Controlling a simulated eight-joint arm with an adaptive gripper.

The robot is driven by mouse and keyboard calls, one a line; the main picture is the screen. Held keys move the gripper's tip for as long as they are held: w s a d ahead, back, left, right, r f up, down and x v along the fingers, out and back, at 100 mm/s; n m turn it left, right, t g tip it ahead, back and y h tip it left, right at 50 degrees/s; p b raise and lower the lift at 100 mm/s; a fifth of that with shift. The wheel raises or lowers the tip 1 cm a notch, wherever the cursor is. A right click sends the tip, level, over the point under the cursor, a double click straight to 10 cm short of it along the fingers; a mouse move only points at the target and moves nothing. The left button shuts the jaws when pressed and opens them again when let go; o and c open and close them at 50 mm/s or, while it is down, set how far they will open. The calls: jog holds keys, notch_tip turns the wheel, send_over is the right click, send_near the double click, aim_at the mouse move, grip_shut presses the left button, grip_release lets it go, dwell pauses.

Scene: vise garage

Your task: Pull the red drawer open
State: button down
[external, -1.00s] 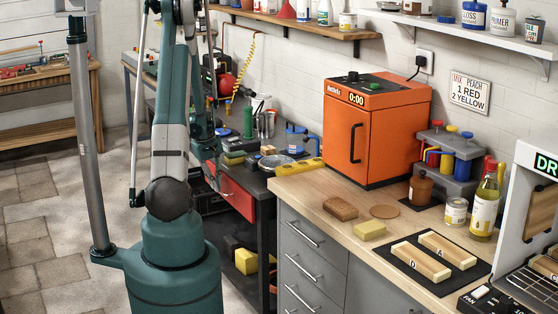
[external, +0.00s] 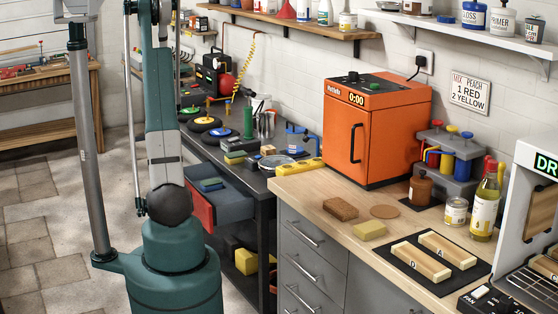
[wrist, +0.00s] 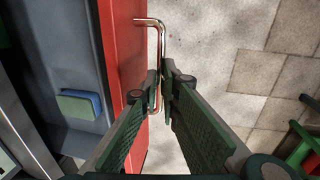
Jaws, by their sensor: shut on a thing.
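The red drawer (external: 201,208) stands pulled out from under the dark workbench in the external view. Its grey inside shows, with a green and blue block (external: 209,184) lying in it. In the wrist view the red drawer front (wrist: 127,60) runs top to bottom, and the block (wrist: 80,104) lies in the grey tray to its left. My gripper (wrist: 164,88) is shut on the metal handle (wrist: 151,22) of the drawer, with a finger on each side of the bar. In the external view my arm hides the gripper and the handle.
The dark workbench (external: 262,182) above the drawer holds several round plates, tools and a clamp. A yellow object (external: 246,261) sits on the shelf below. The wooden counter (external: 310,190) with the orange oven (external: 376,128) stands to the right. Tiled floor (external: 35,210) is free to the left.

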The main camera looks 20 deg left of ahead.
jog(key=s+a+b, duration=0.1)
jog(key=s+a, duration=0.9)
jog(key=shift+s+a, duration=0.25)
jog(key=shift+s, duration=0.05)
jog(key=c, duration=2.6)
grip_release()
jog(key=shift+o, duration=0.2)
jog(key=shift+r, duration=0.1)
notch_tip(320, 180, up, 12)
jog(key=s+a, duration=0.1)
jog(key=shift+s+a+f, duration=0.2)
jog(key=shift+s+a, duration=0.05)
jog(key=shift+a, duration=0.05)
